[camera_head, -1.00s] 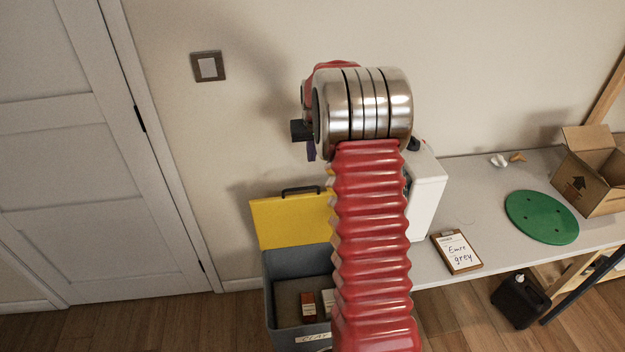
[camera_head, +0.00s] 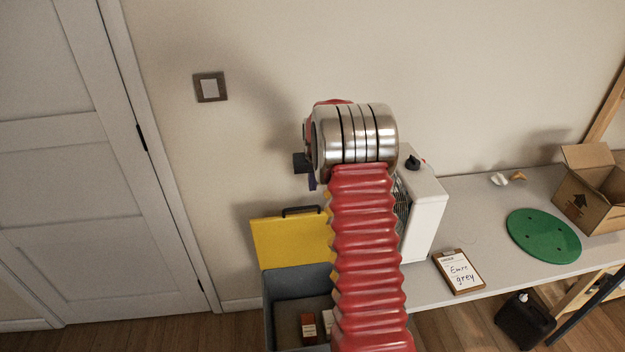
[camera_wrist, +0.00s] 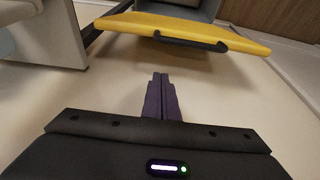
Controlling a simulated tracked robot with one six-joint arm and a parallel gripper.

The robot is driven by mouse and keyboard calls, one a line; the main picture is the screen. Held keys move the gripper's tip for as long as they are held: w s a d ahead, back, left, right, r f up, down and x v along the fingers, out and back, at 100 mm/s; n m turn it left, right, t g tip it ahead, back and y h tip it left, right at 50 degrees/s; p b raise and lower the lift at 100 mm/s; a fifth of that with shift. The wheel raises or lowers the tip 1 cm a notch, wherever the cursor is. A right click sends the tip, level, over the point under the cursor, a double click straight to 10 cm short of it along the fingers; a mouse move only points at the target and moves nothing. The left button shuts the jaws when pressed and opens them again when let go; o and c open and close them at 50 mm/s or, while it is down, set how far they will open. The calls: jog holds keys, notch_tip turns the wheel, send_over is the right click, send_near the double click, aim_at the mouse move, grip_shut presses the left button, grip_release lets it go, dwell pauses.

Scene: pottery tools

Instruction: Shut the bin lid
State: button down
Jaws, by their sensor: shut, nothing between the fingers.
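The bin (camera_head: 283,290) is a grey box on the floor by the wall, partly hidden behind my red arm. Its yellow lid (camera_head: 285,241) stands open, raised at the back against the wall, with a dark handle (camera_head: 300,210) on its top edge. In the wrist view the lid (camera_wrist: 185,27) crosses the top of the picture with its dark handle (camera_wrist: 190,41) facing me. My gripper (camera_wrist: 160,76) is shut and empty, its purple fingers pointing toward the lid with a gap between. In the head view the gripper is mostly hidden behind my wrist.
Small boxes (camera_head: 309,326) lie in the bin. Right of it, a table (camera_head: 490,205) carries a white device (camera_head: 427,215), a clipboard (camera_head: 459,271), a green disc (camera_head: 543,236) and a cardboard box (camera_head: 590,190). A black canister (camera_head: 524,318) stands below. A door (camera_head: 85,170) is at left.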

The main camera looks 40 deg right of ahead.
aim_at(313, 212)
jog(key=shift+s+a+f, duration=0.2)
jog(key=shift+s+f, duration=0.2)
jog(key=shift+f, duration=0.3)
jog(key=shift+s+a+f, duration=0.2)
jog(key=shift+s+f, duration=0.15)
jog(key=shift+f, duration=0.3)
jog(key=shift+s+a+f, duration=0.2)
jog(key=shift+s+f, duration=0.2)
jog(key=shift+f, duration=0.3)
jog(key=shift+a, duration=0.1)
jog(key=shift+s+a+f, duration=0.1)
